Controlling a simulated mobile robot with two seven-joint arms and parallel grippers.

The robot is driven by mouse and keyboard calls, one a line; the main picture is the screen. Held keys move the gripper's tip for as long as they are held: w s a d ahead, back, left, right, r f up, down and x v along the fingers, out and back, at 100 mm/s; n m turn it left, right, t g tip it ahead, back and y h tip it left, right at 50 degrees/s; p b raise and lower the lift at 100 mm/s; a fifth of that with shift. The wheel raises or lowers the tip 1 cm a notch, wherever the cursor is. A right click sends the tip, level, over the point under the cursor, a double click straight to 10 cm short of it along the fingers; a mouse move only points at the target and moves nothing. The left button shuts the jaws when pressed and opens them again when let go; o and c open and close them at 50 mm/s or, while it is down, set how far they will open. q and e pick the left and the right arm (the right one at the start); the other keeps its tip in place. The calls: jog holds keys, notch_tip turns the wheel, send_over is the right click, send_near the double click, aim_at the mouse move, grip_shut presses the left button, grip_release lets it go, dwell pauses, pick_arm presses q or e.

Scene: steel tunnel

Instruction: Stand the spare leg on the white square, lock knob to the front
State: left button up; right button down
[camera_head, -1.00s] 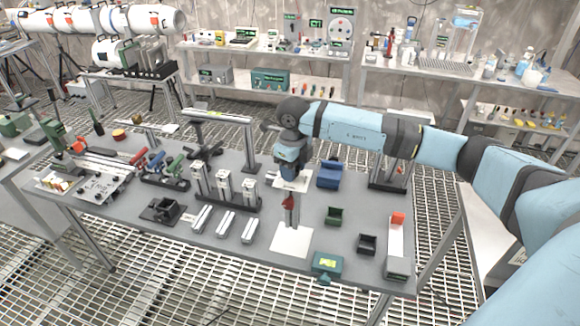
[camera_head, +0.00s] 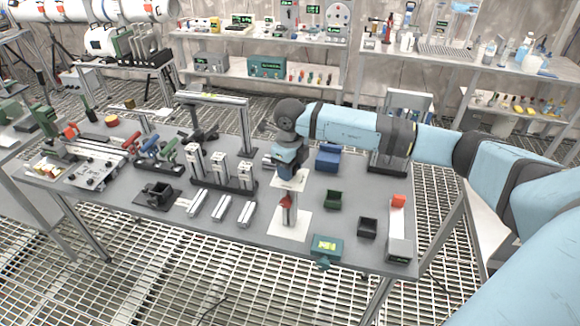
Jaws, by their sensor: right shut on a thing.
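The white square (camera_head: 276,229) lies flat near the front of the table, right of centre. My right gripper (camera_head: 288,182) is above it, pointing down, and is shut on the spare leg (camera_head: 291,214). The leg is a short metal post that looks upright over the square. Its red lock knob (camera_head: 286,202) faces the front. My gripper and a pale plate on it hide the leg's top. I cannot tell whether the leg's foot touches the square. My left gripper is not in view.
Upright metal legs stand in a black rack (camera_head: 225,187) to the left, with three metal pieces (camera_head: 221,209) lying before it. A teal box (camera_head: 326,246) sits right at the front edge. Green (camera_head: 333,200) and black (camera_head: 367,228) bins and a blue block (camera_head: 327,156) are to the right.

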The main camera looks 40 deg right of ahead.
jog(key=shift+f+b, duration=0.45)
dwell(0.4)
jog(key=c, duration=0.5)
grip_release()
